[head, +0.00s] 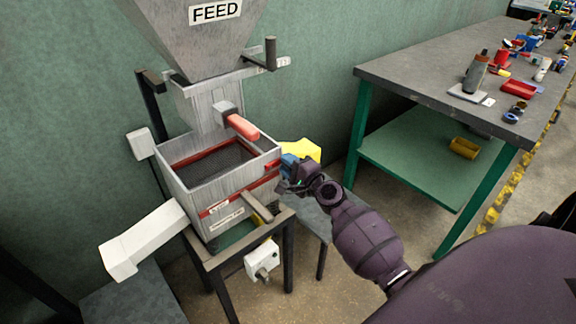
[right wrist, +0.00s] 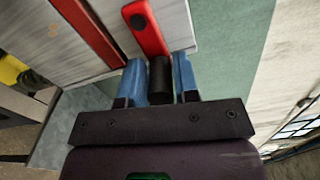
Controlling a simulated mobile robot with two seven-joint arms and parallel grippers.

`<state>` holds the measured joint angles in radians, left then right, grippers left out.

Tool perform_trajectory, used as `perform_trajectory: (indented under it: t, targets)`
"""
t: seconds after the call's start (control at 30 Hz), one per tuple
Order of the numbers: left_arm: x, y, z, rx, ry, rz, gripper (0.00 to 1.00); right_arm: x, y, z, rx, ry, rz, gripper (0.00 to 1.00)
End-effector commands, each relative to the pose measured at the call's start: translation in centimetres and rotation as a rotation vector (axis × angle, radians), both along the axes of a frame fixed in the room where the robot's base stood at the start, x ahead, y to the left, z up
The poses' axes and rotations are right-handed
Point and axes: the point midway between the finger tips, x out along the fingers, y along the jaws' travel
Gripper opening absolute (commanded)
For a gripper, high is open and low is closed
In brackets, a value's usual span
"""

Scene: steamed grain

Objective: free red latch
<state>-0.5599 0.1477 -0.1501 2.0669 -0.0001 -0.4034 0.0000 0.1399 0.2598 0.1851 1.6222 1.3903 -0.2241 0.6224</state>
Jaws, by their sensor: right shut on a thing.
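The red latch (right wrist: 147,28) is a flat red bar with a dark pivot bolt on the grey wall of the machine box, in the right wrist view. A black cylindrical knob (right wrist: 160,88) stands at its lower end. My right gripper (right wrist: 160,74) has its blue fingers shut on this knob, one on each side. In the head view my right gripper (head: 284,168) is at the right side of the grey box (head: 186,197), and a small red end of the latch (head: 270,166) shows beside it. The gripper hides most of the latch there. My left gripper is not in view.
A FEED hopper (head: 198,38) stands above the box, with a red-handled lever (head: 243,127) between. A white chute (head: 145,243) juts out left. A yellow part (head: 303,150) is just behind my gripper. A workbench (head: 430,75) with loose items stands right; floor lies between.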

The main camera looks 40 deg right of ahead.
Motion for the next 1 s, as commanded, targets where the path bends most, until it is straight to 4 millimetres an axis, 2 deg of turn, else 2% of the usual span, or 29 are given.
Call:
perform_trajectory:
  t: [0.03, 0.07, 0.17, 0.57, 0.77, 1.0]
  targets:
    - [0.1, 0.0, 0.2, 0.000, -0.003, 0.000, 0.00, 0.3, -0.1, 1.0, 0.003, -0.017, -0.003, 0.05]
    - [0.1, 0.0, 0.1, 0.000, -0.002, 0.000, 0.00, 0.3, -0.1, 1.0, 0.004, -0.016, -0.003, 0.33]
    - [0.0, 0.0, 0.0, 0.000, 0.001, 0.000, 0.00, 0.2, 0.0, 0.8, 0.004, -0.015, -0.002, 0.48]
    - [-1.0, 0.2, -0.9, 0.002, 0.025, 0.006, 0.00, -0.4, 0.0, 0.2, 0.003, -0.004, -0.001, 0.48]
    - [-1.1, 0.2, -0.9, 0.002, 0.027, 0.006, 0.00, -3.1, -0.2, 0.1, 0.003, -0.003, -0.001, 0.48]
    - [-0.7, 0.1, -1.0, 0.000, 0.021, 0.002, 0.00, -7.4, -0.6, 0.1, 0.002, -0.003, -0.001, 0.48]
